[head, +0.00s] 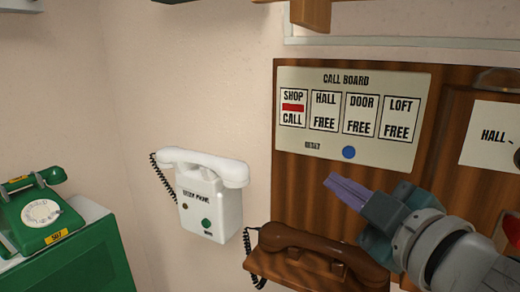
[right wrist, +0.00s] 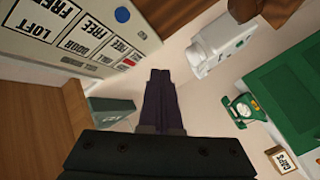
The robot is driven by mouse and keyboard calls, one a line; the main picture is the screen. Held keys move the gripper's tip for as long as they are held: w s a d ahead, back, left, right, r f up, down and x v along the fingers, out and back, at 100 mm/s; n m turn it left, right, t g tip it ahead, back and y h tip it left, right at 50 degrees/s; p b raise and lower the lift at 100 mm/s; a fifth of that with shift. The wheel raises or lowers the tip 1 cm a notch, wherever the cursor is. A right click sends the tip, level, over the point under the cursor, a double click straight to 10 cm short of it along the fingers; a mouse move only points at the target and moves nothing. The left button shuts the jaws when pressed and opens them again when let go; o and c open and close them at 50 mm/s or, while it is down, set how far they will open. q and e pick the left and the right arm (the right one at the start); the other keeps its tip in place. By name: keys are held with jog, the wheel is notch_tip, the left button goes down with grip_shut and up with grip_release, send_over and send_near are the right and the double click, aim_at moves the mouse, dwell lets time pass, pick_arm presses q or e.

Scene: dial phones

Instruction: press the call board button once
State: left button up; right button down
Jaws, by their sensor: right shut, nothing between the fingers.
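The call board (head: 402,87) is a pale panel on a brown wood back. Its round blue button (head: 348,152) sits at the lower edge, right of the word RESET. The SHOP window shows a red bar and CALL; HALL, DOOR and LOFT show FREE. My right gripper (head: 330,181) is shut and empty, its purple fingertips below and slightly left of the button in the head view, apart from it in the picture. In the right wrist view the board (right wrist: 75,40) and button (right wrist: 122,14) lie at upper left, away from the fingertips (right wrist: 160,72). My left gripper is not in view.
A brown handset (head: 315,248) lies on a wooden ledge below the board. A white wall phone (head: 208,205) hangs to the left. A green dial phone (head: 40,212) stands on a green cabinet (head: 85,262). A HALL card (head: 490,135) is at right.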

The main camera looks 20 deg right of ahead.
aim_at(349, 153)
jog(key=w+d, duration=0.5)
jog(key=d, duration=0.1)
jog(key=shift+w+d+b, duration=0.35)
jog(key=shift+b, duration=0.1)
dwell(0.4)
dwell(0.9)
dwell(0.7)
jog(key=shift+w+d, duration=0.1)
